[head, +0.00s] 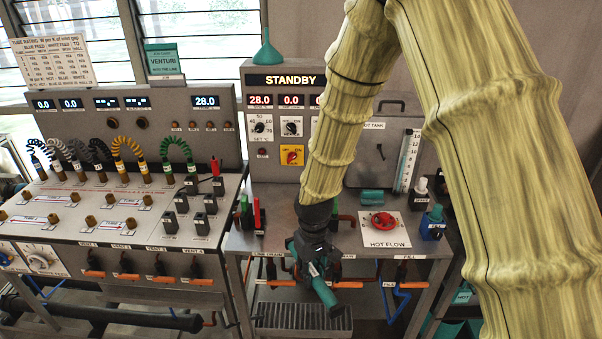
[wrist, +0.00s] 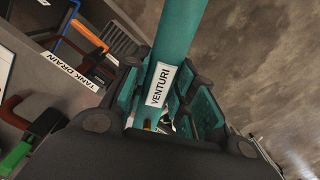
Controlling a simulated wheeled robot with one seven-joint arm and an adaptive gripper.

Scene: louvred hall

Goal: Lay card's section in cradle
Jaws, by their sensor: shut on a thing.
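The card (head: 163,61) stands on top of the left console and reads VENTURI, with a smaller line below. My gripper (head: 314,262) is shut on a teal tube section (head: 325,293), low in front of the right bench's front edge. In the wrist view the section (wrist: 180,35) lies between the two fingers of my gripper (wrist: 167,92), with a white VENTURI label facing the camera. Its near end is partly hidden by the gripper. I cannot make out the cradle for certain in either view.
A grated tray (head: 300,318) lies below. The TANK DRAIN label (wrist: 73,62) is left of the gripper.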

